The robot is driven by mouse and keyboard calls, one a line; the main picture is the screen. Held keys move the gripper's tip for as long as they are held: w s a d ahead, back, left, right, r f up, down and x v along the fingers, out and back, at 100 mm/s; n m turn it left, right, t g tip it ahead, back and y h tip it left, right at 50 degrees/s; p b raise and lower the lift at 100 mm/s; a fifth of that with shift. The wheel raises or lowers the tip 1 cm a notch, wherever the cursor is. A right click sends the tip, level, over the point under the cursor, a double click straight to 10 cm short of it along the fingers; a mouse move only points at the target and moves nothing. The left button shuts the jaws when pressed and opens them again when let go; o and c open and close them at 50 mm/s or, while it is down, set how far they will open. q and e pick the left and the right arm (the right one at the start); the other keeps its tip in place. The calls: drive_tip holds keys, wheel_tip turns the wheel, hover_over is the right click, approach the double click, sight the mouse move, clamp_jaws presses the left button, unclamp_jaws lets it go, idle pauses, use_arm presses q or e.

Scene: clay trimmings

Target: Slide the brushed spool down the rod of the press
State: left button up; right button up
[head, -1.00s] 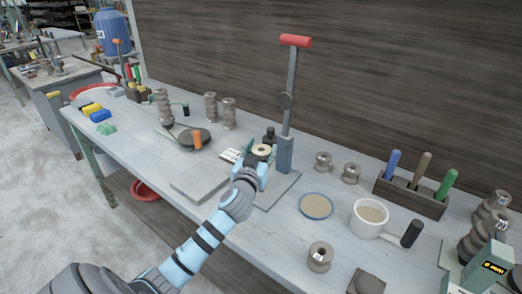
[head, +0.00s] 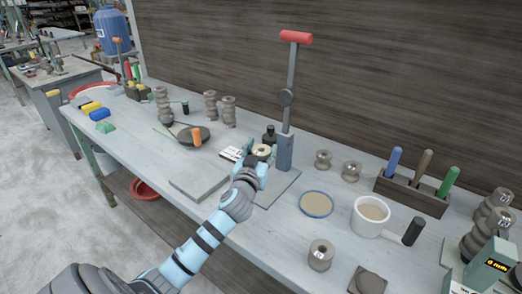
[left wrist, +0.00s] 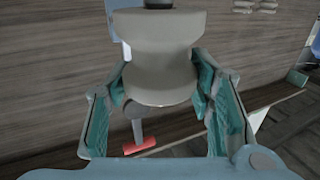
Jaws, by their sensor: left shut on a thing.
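My left gripper (head: 258,162) is shut on a brushed spool (head: 262,150), just left of the press's grey post (head: 285,152). The press has a long lever with a red handle (head: 296,37). In the left wrist view, the pale grey, waisted spool (left wrist: 160,58) sits between the teal fingers (left wrist: 160,105). A dark piece shows at the spool's top edge there. A black knob (head: 269,135) stands just behind the spool in the head view. The rod is hidden, so I cannot tell whether the spool is around it. My right gripper is not in view.
A flat grey slab (head: 200,180) lies left of the press. A blue-rimmed dish (head: 316,204), a mug (head: 370,217), loose spools (head: 320,256) and a tool rack (head: 410,195) stand to the right. The bench front between slab and dish is mostly clear.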

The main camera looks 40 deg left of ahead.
use_arm(q)
drive_tip(key=shift+f+b, duration=3.75)
drive_tip(key=shift+f, duration=0.2)
drive_tip(key=o, duration=1.4)
drive_tip(key=v, duration=1.2)
drive_tip(key=shift+s, duration=0.15)
